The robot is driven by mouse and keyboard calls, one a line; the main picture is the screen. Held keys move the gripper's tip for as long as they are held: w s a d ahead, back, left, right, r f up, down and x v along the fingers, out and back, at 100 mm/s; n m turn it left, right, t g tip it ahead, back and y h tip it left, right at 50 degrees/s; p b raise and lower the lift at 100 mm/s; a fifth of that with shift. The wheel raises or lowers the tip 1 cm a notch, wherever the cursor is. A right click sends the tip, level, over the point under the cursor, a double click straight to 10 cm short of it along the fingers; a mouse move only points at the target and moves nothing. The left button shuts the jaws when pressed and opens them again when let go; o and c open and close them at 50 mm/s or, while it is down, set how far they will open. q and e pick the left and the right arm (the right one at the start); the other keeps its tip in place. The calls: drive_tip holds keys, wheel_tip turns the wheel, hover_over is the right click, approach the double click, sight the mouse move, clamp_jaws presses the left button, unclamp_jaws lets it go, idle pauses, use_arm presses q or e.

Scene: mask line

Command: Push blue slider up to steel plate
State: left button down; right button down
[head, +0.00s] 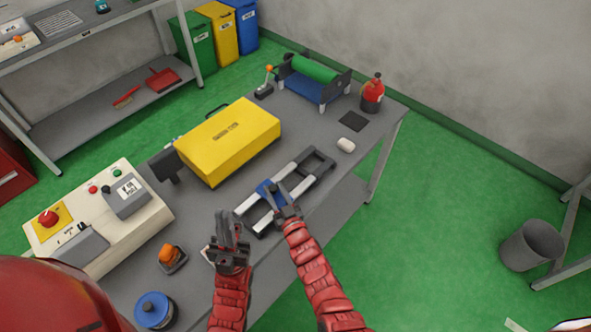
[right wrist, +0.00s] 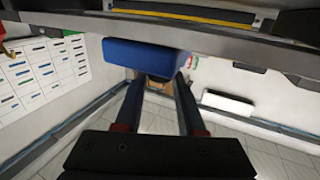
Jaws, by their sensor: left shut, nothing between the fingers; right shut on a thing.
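The blue slider (head: 267,190) spans two pale rails of a dark-ended frame (head: 319,158) on the grey bench. It sits about midway along the rails, with bare rail on both sides. My right gripper (head: 283,200) is at the slider's near right side, shut on it; its fingers partly hide it. In the right wrist view the slider (right wrist: 145,56) shows as a blue block at the fingertips. My left gripper (head: 230,225) is shut and empty, left of the frame's near end. I cannot pick out the steel plate for certain.
A yellow case (head: 230,140) lies behind the frame. A control box (head: 98,215), an orange knob (head: 170,255) and a blue round container (head: 154,310) stand to the left. A white block (head: 346,145), red bottle (head: 373,93) and green roller machine (head: 314,75) are at the far right end.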

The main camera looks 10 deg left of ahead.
drive_tip(key=s+a, duration=0.1)
drive_tip(key=s, duration=0.1)
drive_tip(key=s+a+b, duration=0.1)
drive_tip(key=s+a, duration=0.1)
drive_tip(key=s, duration=0.1)
drive_tip(key=s+a+b, duration=0.1)
drive_tip(key=s+a, duration=0.1)
drive_tip(key=shift+s+a+f, duration=0.2)
drive_tip(key=shift+s+f, duration=0.1)
drive_tip(key=shift+f, duration=0.05)
drive_tip(key=shift+s+a, duration=0.1)
drive_tip(key=c, duration=0.8)
unclamp_jaws()
drive_tip(key=shift+c, duration=0.2)
drive_tip(key=o, duration=0.3)
drive_tip(key=shift+a+r, duration=0.15)
